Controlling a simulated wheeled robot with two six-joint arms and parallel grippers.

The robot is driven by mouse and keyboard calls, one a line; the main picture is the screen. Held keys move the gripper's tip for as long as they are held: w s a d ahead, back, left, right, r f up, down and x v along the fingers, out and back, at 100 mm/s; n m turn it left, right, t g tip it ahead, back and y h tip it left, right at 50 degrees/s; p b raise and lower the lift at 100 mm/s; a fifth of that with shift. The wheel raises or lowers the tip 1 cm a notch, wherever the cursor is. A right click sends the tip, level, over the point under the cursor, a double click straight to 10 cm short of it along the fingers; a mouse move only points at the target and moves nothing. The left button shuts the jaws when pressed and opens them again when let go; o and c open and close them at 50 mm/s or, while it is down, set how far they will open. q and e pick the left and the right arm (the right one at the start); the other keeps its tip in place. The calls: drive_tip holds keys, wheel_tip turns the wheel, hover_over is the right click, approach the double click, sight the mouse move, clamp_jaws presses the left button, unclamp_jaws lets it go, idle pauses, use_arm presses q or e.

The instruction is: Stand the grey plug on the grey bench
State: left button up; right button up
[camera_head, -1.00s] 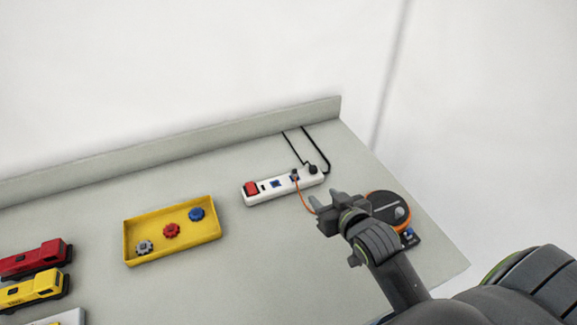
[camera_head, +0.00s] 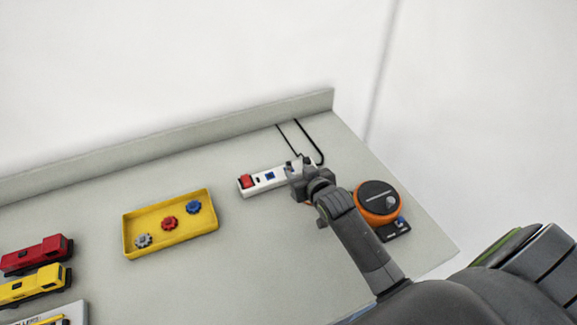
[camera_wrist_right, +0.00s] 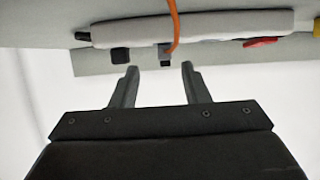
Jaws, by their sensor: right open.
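The grey plug (camera_wrist_right: 165,50) with an orange cable sits at the white power strip (camera_wrist_right: 215,24) in the right wrist view. In the head view my right gripper hides the plug and the right end of the power strip (camera_head: 262,179). My right gripper (camera_head: 299,164) is open over that end. In the wrist view its fingertips (camera_wrist_right: 160,68) are on either side of the plug's line, apart from it, with nothing between them. The grey bench (camera_head: 265,260) carries the strip. My left gripper is not in view.
A black plug (camera_wrist_right: 120,55) sits beside the grey one. An orange-and-black reel (camera_head: 378,200) stands right of my arm. A yellow tray (camera_head: 127,243) with coloured knobs and toy vehicles (camera_head: 37,255) are left. The bench front is clear between tray and arm.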

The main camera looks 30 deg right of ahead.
sight(290, 166)
drive_tip(key=x, duration=0.1)
drive_tip(key=p+x, duration=0.1)
drive_tip(key=x, duration=0.1)
drive_tip(key=shift+w+a, duration=0.3)
drive_tip(key=shift+a, duration=0.05)
drive_tip(key=shift+w+d+f, duration=0.1)
drive_tip(key=shift+w+f, duration=0.2)
drive_tip(key=shift+w, duration=0.35)
drive_tip(key=shift+c, duration=0.4)
clamp_jaws()
